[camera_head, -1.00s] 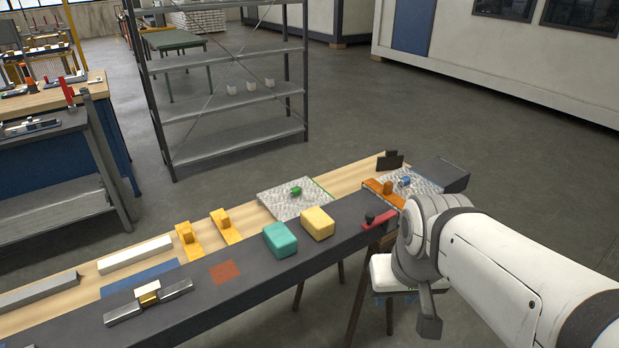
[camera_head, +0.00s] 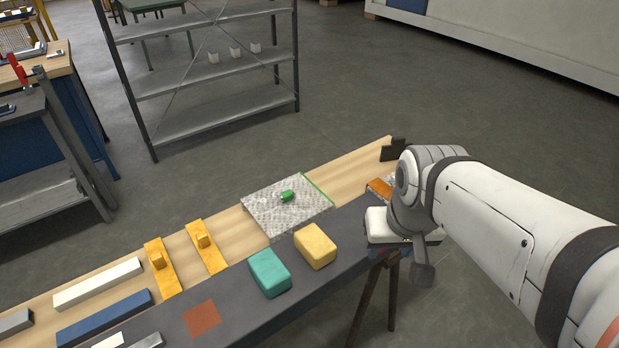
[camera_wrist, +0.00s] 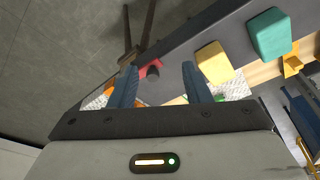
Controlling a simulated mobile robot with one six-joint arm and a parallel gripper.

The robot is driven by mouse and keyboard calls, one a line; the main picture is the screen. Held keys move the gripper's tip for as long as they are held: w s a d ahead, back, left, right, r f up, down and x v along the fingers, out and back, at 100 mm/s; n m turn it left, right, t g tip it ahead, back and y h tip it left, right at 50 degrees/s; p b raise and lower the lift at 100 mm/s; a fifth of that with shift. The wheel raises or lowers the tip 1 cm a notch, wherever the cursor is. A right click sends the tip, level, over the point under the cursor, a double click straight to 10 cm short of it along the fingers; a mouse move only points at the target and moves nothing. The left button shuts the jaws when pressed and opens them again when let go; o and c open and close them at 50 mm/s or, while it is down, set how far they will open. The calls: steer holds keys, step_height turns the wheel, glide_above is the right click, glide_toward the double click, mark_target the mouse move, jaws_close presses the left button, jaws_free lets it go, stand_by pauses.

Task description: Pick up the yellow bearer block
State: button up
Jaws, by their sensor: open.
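The yellow bearer block (camera_head: 315,246) lies on the dark beam, right of a teal block (camera_head: 269,273) and a little apart from it. In the wrist view the yellow block (camera_wrist: 215,62) is up and to the right of my gripper (camera_wrist: 158,70), outside the fingers, and the teal block (camera_wrist: 269,34) is further right. My two blue fingers are spread apart with nothing held between them. In the head view my gripper is at the right, beyond the yellow block, and its fingers are mostly hidden by my arm.
A red piece with a dark knob (camera_wrist: 151,70) sits on the beam, seen between my fingers. A silver textured plate (camera_head: 262,217) with a green part (camera_head: 287,196) lies behind the yellow block. Orange pieces (camera_head: 206,247) and a rust-red square (camera_head: 202,319) are further left.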

mark_target(315, 239)
steer(key=o, duration=0.6)
steer(key=w+a+m, duration=0.1)
steer(key=w, duration=0.1)
steer(key=w+a+f+m+g, duration=0.1)
steer(key=w+a+m, duration=0.1)
steer(key=w+a+m+p, duration=0.1)
steer(key=w+m, duration=0.1)
steer(key=shift+w+a+f, duration=0.2)
steer(key=shift+w+a, duration=0.15)
steer(key=shift+a, duration=0.05)
steer(key=o, duration=0.6)
steer(key=w+a+f+m, duration=0.1)
steer(key=a+m, duration=0.1)
steer(key=w+a+f+m+g, duration=0.1)
steer(key=w+a+f+m, duration=0.1)
steer(key=a, duration=0.1)
steer(key=w+a+f+m, duration=0.1)
steer(key=w+a+m, duration=0.1)
steer(key=shift+w+a+f+g+p, duration=0.2)
steer(key=shift+f+g+p, duration=0.1)
steer(key=shift+f+g, duration=0.1)
steer(key=shift+f, duration=0.3)
steer(key=shift+w+f+p, duration=0.2)
steer(key=shift+f+p, duration=0.15)
steer(key=shift+f, duration=3.25)
